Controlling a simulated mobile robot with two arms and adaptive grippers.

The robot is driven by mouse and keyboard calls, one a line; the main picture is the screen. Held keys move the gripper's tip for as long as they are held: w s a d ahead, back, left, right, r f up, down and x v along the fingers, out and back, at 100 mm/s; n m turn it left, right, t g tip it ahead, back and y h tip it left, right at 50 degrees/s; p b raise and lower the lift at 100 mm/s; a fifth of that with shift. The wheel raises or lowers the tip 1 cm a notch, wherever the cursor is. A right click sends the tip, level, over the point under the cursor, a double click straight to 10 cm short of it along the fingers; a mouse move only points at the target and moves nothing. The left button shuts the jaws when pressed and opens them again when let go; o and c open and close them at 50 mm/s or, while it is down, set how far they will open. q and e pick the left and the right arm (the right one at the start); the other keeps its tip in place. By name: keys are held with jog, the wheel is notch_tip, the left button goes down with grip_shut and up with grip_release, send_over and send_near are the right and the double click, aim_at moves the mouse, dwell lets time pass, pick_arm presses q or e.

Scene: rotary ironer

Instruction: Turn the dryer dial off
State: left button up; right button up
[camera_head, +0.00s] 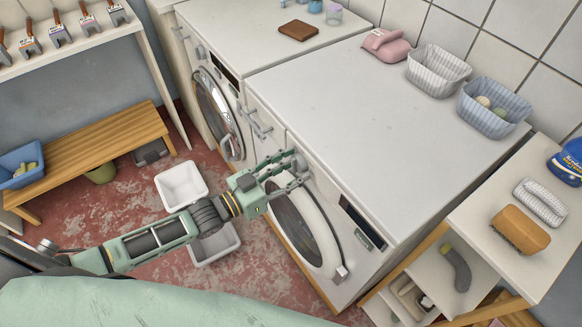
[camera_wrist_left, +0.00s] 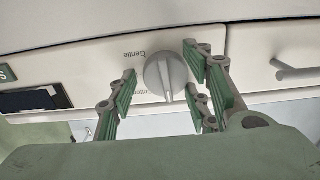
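The dryer dial (camera_wrist_left: 165,78) is a round grey knob with a raised grip bar on the white front panel. In the wrist view it sits between the finger pads of my left gripper (camera_wrist_left: 162,88), with gaps showing at both sides. Labels "Gentle" and another, partly hidden word appear upside down beside it. In the head view my left gripper (camera_head: 287,176) reaches the upper front of the nearer white machine (camera_head: 350,100), its fingers spread around the dial, which is mostly hidden there. My right gripper is not in view.
A second white machine (camera_head: 265,28) stands behind. A shelf with brushes (camera_head: 520,230) stands at right. White (camera_head: 181,186) and grey (camera_head: 216,246) bins are on the floor near my arm.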

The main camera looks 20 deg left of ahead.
pick_arm(q)
jog(key=shift+o, duration=0.7)
jog(key=shift+s+f, duration=0.1)
jog(key=v, duration=1.2)
jog(key=a+f+n+g+y, duration=0.15)
jog(key=a+f+y, duration=0.4)
jog(key=f, duration=0.95)
jog(key=s+a+f+n+g+y, duration=0.15)
jog(key=s+f, duration=0.25)
jog(key=f, duration=0.4)
jog(key=s+a+f+n+g+y, duration=0.1)
jog(key=s+a+f+g+y, duration=0.15)
jog(key=f, duration=0.65)
jog(key=s+d+f+g, duration=0.2)
jog(key=s+f, duration=0.3)
jog(key=s, duration=0.4)
jog(key=s+d+f+g+y, duration=0.1)
jog(key=s+d+f+g, duration=0.2)
jog(key=s+f, duration=0.2)
jog(key=s+d+f+n+g, duration=0.1)
jog(key=s+f, duration=0.4)
jog(key=s, duration=0.7)
jog(key=shift+s+d+f+g, duration=0.15)
jog(key=shift+s+d+g, duration=0.15)
jog(key=shift+d+g, duration=0.55)
